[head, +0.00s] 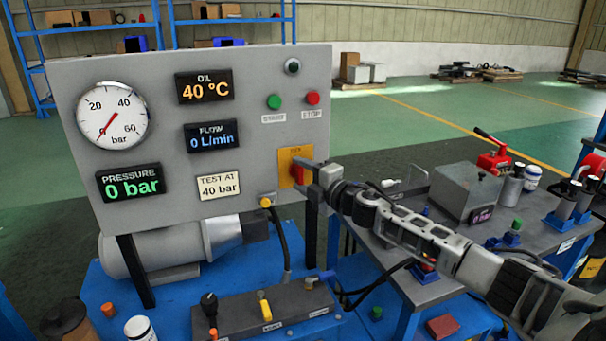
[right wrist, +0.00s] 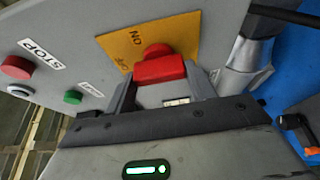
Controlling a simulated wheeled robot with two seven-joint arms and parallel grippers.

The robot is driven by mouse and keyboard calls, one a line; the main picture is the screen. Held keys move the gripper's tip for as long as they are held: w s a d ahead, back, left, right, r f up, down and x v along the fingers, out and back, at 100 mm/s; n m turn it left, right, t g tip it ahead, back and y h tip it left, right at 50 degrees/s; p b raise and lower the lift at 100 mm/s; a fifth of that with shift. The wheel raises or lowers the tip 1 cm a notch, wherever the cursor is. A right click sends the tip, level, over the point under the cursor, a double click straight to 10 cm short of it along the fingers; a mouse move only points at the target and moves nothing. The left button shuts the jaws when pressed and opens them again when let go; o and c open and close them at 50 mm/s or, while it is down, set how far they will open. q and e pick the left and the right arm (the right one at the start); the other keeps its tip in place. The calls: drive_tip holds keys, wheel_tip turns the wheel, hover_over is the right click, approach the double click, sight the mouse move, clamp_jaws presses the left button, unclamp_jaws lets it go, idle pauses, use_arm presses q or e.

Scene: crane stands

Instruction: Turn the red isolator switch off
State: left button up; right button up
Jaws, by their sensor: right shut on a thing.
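The red isolator switch (head: 298,174) sits on a yellow plate (head: 291,155) at the lower right of the grey panel (head: 130,218). In the right wrist view the red knob (right wrist: 160,66) shows between the fingers, with the yellow plate (right wrist: 185,33) marked ON and OFF behind it. My right gripper (head: 306,173) is at the switch and shut on its knob; it also shows in the right wrist view (right wrist: 162,84). Part of the knob is hidden by the fingers in the head view. My left gripper is not in view.
The panel carries a gauge (head: 112,115) near 0 bar, a green START button (head: 274,102) and a red STOP button (head: 312,98). Below stands a valve block (head: 240,318) with levers. A side table (head: 450,275) with equipment lies under my right arm.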

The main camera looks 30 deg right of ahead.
drive_tip(key=shift+f, duration=0.1)
drive_tip(key=o, duration=1)
drive_tip(key=shift+s, duration=0.1)
drive_tip(key=shift+s+d+b, duration=0.4)
drive_tip(key=shift+s+b, duration=0.1)
drive_tip(key=shift+s, duration=2.1)
drive_tip(key=shift+s+d+b, duration=0.45)
drive_tip(key=shift+s+b, duration=0.1)
drive_tip(key=shift+s, duration=2.05)
drive_tip(key=shift+s+d+b, duration=0.4)
drive_tip(key=shift+s+b, duration=0.1)
drive_tip(key=shift+s, duration=2.1)
